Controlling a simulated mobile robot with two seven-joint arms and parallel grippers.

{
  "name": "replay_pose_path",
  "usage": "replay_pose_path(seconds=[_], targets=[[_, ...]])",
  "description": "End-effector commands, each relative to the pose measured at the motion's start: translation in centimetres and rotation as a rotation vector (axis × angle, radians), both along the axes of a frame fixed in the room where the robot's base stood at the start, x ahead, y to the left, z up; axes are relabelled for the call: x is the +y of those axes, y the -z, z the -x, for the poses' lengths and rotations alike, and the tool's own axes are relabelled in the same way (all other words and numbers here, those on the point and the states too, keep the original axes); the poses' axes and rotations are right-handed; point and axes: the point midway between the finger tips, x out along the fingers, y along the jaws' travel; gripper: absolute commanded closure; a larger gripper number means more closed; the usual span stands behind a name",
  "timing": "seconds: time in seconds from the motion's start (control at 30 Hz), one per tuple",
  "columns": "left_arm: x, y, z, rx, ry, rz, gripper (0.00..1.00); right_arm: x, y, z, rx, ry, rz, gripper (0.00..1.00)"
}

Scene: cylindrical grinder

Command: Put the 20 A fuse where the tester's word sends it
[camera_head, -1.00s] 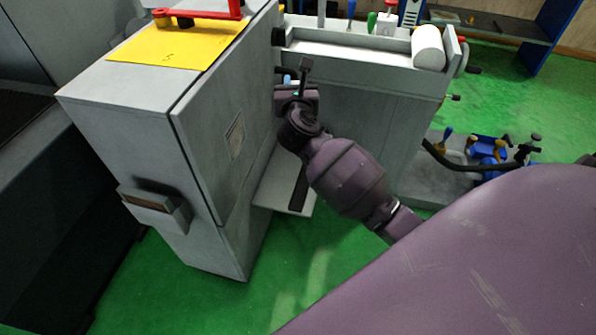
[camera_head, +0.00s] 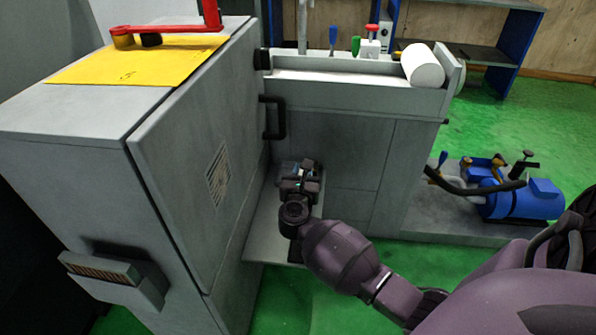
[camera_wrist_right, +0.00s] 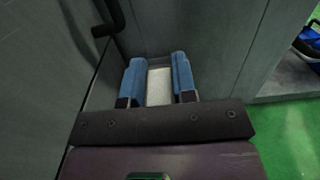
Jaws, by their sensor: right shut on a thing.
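My right gripper (camera_head: 298,172) reaches in from the right and hangs over a grey shelf (camera_head: 262,240) low beside the cabinet. In the right wrist view, its two blue fingers (camera_wrist_right: 157,82) are closed on a pale piece (camera_wrist_right: 158,88) that fills the gap between them. No rating can be read on this piece, so I cannot confirm that it is the 20 A fuse. My left gripper is not in view.
A tall grey cabinet (camera_head: 190,150) with a black handle (camera_head: 274,118) stands close left of the gripper. A yellow sheet (camera_head: 140,62) and red lever (camera_head: 175,28) lie on top. The grinder bed (camera_head: 330,85) is behind. A blue pump (camera_head: 525,200) stands at right.

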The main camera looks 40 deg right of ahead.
Motion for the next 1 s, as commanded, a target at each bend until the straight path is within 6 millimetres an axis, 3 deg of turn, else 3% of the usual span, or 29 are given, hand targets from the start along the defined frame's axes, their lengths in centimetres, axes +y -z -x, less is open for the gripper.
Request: replay_pose_path(seconds=[0.03,0.4,0.63,0.83,1.0], targets=[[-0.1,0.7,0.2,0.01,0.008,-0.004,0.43,0.0,2.2,0.2,0.016,-0.002,0.004,1.0],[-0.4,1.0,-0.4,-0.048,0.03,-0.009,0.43,0.0,9.3,0.2,0.011,-0.002,0.003,1.0],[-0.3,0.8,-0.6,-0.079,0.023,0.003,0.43,0.0,10.4,0.0,0.002,-0.001,0.001,1.0],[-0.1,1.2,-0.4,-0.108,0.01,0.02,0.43,0.0,13.3,0.2,0.009,-0.001,0.004,1.0],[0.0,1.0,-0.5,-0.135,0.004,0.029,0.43,0.0,14.4,0.1,0.004,-0.002,0.002,1.0]])
